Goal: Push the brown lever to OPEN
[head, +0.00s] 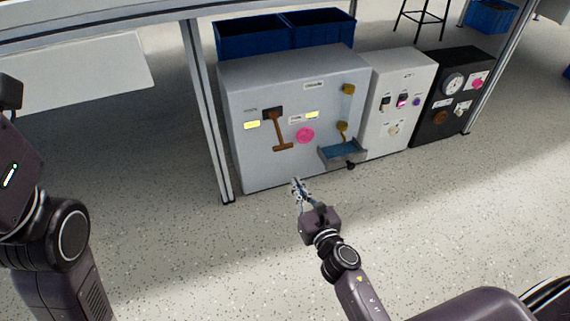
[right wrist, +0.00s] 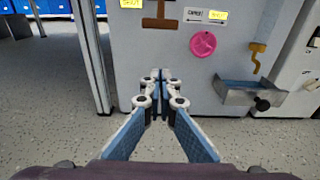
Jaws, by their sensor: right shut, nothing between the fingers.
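The brown lever (head: 278,130) is on the front of a grey cabinet (head: 262,169). Its bar hangs down and slants slightly right from a dark mount, ending in a crosspiece. In the right wrist view the lower part of the brown lever (right wrist: 160,17) shows at the top edge; its upper part is cut off. My right gripper (head: 298,186) is in front of and below the lever, apart from it. In the right wrist view my right gripper (right wrist: 160,75) has its fingertips together with nothing between them. Only links of my left arm show, at the left edge.
A pink knob (head: 305,135), yellow labels (head: 252,125), an ochre handle (head: 342,128) and a small blue-grey tray (head: 343,152) are on the same cabinet. A white panel (head: 400,92) and a black panel (head: 455,95) stand to its right. A table leg (head: 211,120) stands left. The floor in front is clear.

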